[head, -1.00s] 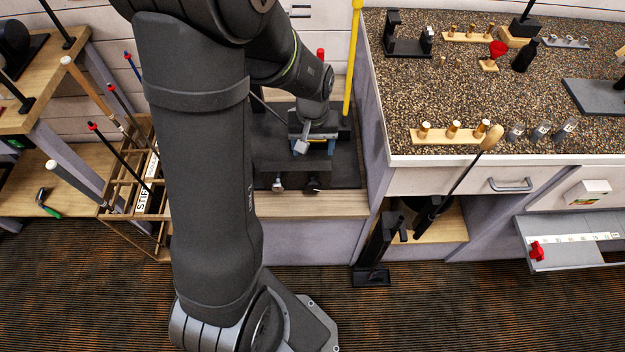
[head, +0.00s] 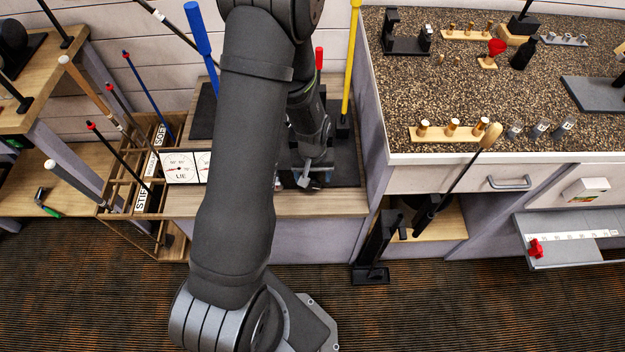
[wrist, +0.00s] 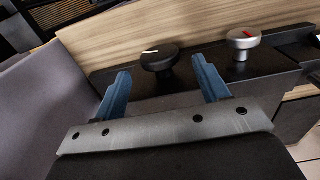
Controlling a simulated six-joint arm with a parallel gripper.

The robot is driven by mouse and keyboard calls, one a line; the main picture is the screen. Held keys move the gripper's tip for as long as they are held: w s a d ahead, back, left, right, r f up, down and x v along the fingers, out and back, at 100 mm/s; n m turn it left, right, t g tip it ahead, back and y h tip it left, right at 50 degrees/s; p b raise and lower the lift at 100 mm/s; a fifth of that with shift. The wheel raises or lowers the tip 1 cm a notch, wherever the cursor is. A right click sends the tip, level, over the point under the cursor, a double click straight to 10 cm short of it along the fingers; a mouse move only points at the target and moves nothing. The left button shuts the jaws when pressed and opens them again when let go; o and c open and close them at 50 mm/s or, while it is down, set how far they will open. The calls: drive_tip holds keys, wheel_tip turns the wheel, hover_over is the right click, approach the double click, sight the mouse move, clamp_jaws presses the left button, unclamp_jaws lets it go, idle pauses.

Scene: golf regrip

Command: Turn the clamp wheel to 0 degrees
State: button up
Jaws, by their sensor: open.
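Two knobs show in the wrist view: a black knob (wrist: 158,57) with a white mark line, and a silver knob (wrist: 243,40) with a red mark line to its right. I cannot tell for sure which is the clamp wheel. My gripper (wrist: 160,66) is open, its two blue fingers apart, with the black knob between and just beyond the fingertips. Nothing is held, and I cannot tell whether a finger touches the knob. In the head view my gripper (head: 310,180) is low over the bench; both knobs are hidden there.
A yellow club (head: 350,70) stands just right of my arm, and a blue-handled one (head: 198,40) stands left of it. A LIE dial panel (head: 182,167) is partly behind my arm. The gravel-topped counter (head: 450,90) rises at the right.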

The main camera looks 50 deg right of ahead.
sight(312, 180)
drive_tip(key=shift+f, duration=1.55)
drive_tip(key=shift+c, duration=0.2)
drive_tip(key=c, duration=0.9)
